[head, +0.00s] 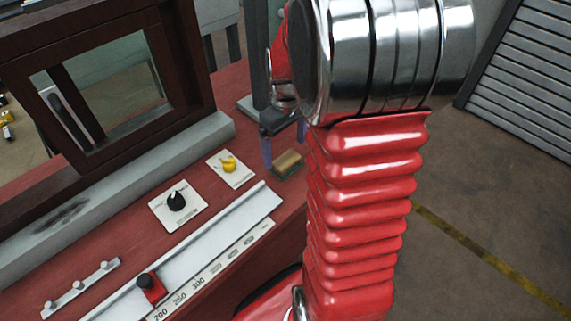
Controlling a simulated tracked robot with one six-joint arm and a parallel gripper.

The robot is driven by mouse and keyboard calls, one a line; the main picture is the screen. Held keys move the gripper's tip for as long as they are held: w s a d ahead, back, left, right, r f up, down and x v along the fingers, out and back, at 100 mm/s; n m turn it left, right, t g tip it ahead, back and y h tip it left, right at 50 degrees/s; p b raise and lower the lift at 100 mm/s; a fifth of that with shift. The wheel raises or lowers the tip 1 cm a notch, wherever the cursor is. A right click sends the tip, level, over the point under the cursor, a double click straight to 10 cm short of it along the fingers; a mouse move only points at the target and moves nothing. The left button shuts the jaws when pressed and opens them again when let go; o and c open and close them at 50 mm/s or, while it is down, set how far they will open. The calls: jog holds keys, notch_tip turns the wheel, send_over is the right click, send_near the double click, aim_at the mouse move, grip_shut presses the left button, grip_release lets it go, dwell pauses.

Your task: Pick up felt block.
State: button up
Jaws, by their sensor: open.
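The felt block (287,165) is a small block with a tan top and a dark green lower part. It lies on the red bench top near the bench's right edge, left of my red ribbed arm. My gripper (284,152) is open, with its bluish fingers pointing down. One finger shows at the block's left and the other above its right end. I cannot tell whether either finger touches the block or how high the fingertips are. Part of the gripper is hidden behind my arm.
A panel with a yellow knob (229,164) and one with a black knob (177,202) lie left of the block. A metal rail with a red slider (151,289) runs in front. A dark wooden frame (107,84) stands at the back left.

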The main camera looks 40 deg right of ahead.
aim_at(286, 159)
jog(key=f, duration=0.5)
jog(key=shift+s, duration=0.3)
jog(key=c, duration=1.2)
jog(key=shift+r, duration=0.1)
notch_tip(286, 159, up, 10)
jog(key=shift+f, duration=0.1)
dwell(0.5)
